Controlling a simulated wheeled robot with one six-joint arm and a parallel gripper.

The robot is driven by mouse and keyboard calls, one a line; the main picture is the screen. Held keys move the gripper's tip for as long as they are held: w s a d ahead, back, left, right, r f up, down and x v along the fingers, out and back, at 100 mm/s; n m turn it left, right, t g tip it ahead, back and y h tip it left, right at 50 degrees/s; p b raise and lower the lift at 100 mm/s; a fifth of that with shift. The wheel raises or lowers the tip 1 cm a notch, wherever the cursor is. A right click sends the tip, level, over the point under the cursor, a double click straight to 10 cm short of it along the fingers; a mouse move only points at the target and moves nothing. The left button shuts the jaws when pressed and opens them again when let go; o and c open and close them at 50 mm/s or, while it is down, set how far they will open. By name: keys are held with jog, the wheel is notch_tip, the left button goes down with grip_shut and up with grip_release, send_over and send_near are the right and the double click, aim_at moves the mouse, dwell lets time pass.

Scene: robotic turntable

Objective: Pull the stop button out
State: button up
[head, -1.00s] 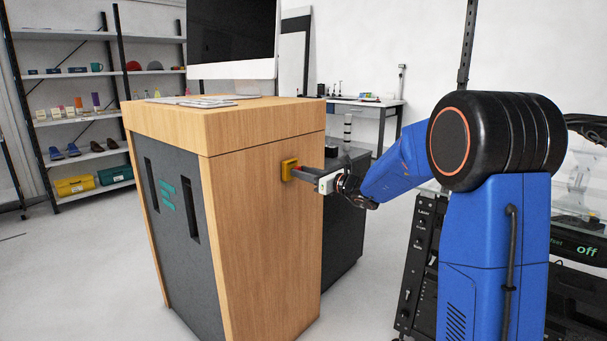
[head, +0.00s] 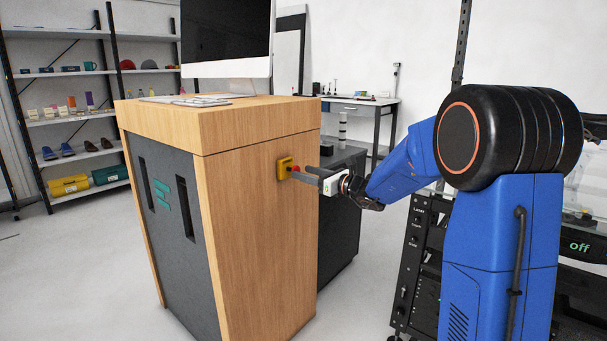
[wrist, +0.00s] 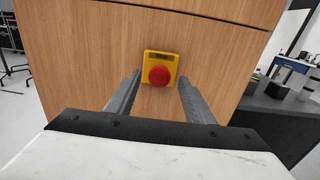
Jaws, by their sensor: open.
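The stop button (wrist: 159,76) is a red round knob on a yellow housing (wrist: 160,57), fixed to the wooden side of the cabinet. In the head view the yellow housing (head: 284,168) shows on the cabinet side, with a bit of the red knob (head: 295,167) beside my gripper (head: 299,173). My gripper is open. In the wrist view its two dark fingers (wrist: 158,86) stand left and right of the red knob, with gaps on both sides. The fingers do not touch the knob there.
The wooden cabinet (head: 258,230) carries a monitor (head: 226,45) and a keyboard (head: 186,100). A dark low unit (head: 341,215) stands behind it on the right. A black rack panel (head: 412,260) stands near my arm. The floor left of the cabinet is clear.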

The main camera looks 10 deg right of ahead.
jog(key=v, duration=1.6)
